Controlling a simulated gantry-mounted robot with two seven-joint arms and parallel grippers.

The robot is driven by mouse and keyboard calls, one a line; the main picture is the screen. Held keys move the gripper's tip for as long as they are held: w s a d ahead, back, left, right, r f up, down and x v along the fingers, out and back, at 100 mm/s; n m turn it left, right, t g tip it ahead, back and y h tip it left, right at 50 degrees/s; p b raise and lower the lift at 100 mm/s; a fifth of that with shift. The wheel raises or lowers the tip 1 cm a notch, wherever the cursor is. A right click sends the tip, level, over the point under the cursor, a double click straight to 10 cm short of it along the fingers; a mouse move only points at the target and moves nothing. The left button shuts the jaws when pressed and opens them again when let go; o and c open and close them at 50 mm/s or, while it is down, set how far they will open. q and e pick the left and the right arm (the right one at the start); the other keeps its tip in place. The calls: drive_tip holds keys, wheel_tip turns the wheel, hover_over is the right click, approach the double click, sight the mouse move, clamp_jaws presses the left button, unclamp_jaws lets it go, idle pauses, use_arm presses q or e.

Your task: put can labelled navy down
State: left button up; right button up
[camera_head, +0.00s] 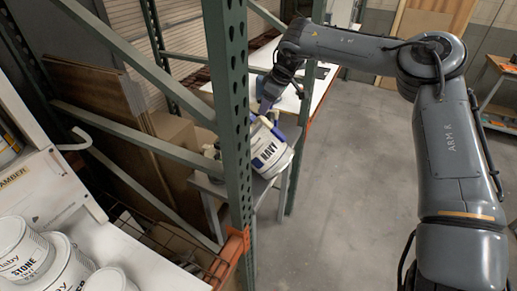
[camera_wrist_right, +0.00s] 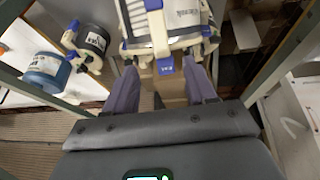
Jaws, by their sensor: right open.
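The navy can (camera_head: 270,152) is white with a dark "NAVY" label. In the head view it stands at the top of a small grey stand (camera_head: 262,188), beyond the green rack post, and looks slightly tilted. A cream and blue holder is fitted around its upper part. My right gripper (camera_head: 262,106) is just above the can. In the right wrist view its two fingers (camera_wrist_right: 160,85) are spread apart, with a can in its holder (camera_wrist_right: 165,22) just ahead of them and the blue tab between the fingertips. Whether the fingers touch it is unclear. My left gripper is not in view.
Green rack posts (camera_head: 232,110) and braces stand close left of the stand. White cans, one labelled STONE (camera_head: 22,252), stand at lower left. In the wrist view, a black can (camera_wrist_right: 94,40) and a blue can (camera_wrist_right: 46,72) are nearby. Open floor (camera_head: 345,180) lies right.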

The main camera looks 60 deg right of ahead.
sight(261, 118)
drive_tip(key=x, duration=0.2)
drive_tip(key=shift+w+f, duration=0.1)
drive_tip(key=shift+f, duration=0.2)
drive_tip(key=shift+p+x, duration=0.35)
drive_tip(key=shift+x, duration=2.3)
drive_tip(key=shift+a+f, duration=0.1)
clamp_jaws()
drive_tip(key=shift+r, duration=0.25)
drive_tip(key=shift+a, duration=0.1)
